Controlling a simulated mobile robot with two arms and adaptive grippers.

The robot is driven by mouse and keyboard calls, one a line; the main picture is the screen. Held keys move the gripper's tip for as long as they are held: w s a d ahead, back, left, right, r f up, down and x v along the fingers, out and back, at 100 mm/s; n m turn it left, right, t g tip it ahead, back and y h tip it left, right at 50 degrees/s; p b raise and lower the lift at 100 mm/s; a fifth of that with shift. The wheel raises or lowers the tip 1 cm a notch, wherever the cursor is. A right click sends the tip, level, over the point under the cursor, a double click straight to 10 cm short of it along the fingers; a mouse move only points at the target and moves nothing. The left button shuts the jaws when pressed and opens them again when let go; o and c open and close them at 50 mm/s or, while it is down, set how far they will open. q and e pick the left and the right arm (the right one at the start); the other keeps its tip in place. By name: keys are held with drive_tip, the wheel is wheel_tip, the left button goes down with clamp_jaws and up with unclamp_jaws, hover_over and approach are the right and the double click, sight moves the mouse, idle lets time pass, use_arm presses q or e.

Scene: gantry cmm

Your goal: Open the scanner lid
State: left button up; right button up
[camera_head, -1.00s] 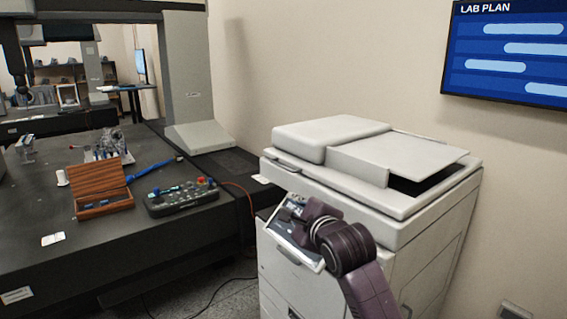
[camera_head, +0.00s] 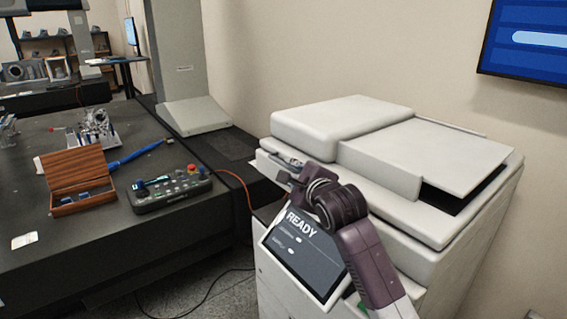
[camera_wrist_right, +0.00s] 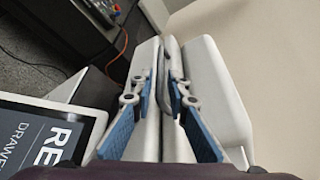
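The scanner lid (camera_head: 330,125) is the pale grey top of the big white office machine (camera_head: 430,255) and lies down on it. My right gripper (camera_head: 284,166) is at the lid's front left edge, by a small grey handle. In the right wrist view, its two blue-padded fingers (camera_wrist_right: 160,76) stand apart. The seam and handle (camera_wrist_right: 171,62) run between them, close to the right fingertip; I cannot tell whether they touch. In the head view my wrist hides part of the machine's front edge. My left gripper is not in view.
A tilted screen (camera_head: 300,250) reading READY sits just below my right wrist. A dark table (camera_head: 120,240) at left holds a control box (camera_head: 170,190) and an open wooden case (camera_head: 80,185). A wall screen (camera_head: 525,45) hangs at right.

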sight(285, 166)
drive_tip(key=x, duration=0.3)
drive_tip(key=shift+d+f, duration=0.1)
drive_tip(key=shift+x, duration=1.15)
drive_tip(key=shift+w, duration=0.1)
drive_tip(key=shift+c, duration=0.3)
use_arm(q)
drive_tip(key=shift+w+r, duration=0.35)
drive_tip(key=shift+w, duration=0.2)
use_arm(e)
clamp_jaws()
